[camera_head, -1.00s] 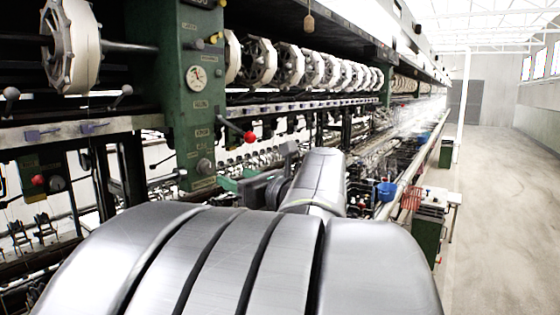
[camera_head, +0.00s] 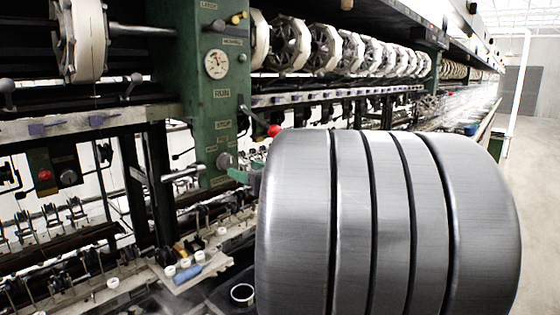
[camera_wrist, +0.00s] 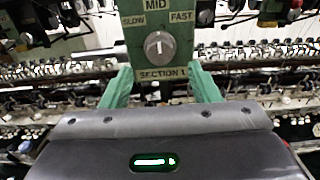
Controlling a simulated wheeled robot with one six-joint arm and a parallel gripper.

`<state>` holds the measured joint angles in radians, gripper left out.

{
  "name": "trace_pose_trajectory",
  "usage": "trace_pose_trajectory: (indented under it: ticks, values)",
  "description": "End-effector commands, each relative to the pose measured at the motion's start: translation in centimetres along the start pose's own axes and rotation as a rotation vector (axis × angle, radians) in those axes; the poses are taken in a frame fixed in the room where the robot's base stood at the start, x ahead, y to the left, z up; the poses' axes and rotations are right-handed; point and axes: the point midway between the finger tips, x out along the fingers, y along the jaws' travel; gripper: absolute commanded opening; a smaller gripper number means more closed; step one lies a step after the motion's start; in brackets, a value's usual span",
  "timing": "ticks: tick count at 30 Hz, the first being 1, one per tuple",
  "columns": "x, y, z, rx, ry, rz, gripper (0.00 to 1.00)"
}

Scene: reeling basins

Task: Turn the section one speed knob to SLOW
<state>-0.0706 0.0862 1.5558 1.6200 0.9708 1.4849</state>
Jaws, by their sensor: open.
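The section one speed knob (camera_wrist: 159,45) is a round grey dial on a green plate in the wrist view. Its white pointer line stands upright, toward the MID label (camera_wrist: 157,5). SLOW (camera_wrist: 133,20) is at its upper left, FAST (camera_wrist: 181,16) at its upper right, SECTION 1 (camera_wrist: 161,74) below. My gripper (camera_wrist: 160,70) has its two green fingers spread apart, one on each side of the plate's lower part, below the knob. Nothing is between them but the plate behind. In the head view the knob (camera_head: 224,160) shows at the column's foot, beside a green finger; my arm hides the rest.
The green column (camera_head: 217,125) carries a pressure dial (camera_head: 216,64) and a RUN/STOP lever with a red ball (camera_head: 274,131) close above my gripper. Basin-side parts, with a blue cylinder (camera_head: 190,273), lie below left. Open floor (camera_head: 530,200) is at the right.

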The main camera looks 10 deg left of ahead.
Motion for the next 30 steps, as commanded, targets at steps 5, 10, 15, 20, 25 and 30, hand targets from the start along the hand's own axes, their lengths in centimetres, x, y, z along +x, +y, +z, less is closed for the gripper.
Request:
trace_pose_trajectory:
  ticks: [5,10,15,20,25,30]
  values:
    - [3.3,0.1,0.1,0.002,0.002,0.003,0.56]
    - [5.3,0.0,0.1,-0.001,0.001,0.001,0.56]
    - [6.0,0.0,0.0,0.0,0.001,0.0,0.56]
    - [6.1,0.0,0.0,0.0,0.001,-0.001,0.56]
    - [6.0,0.0,0.0,-0.001,0.001,-0.001,0.38]
    - [6.0,0.0,0.0,-0.001,0.001,-0.001,0.2]
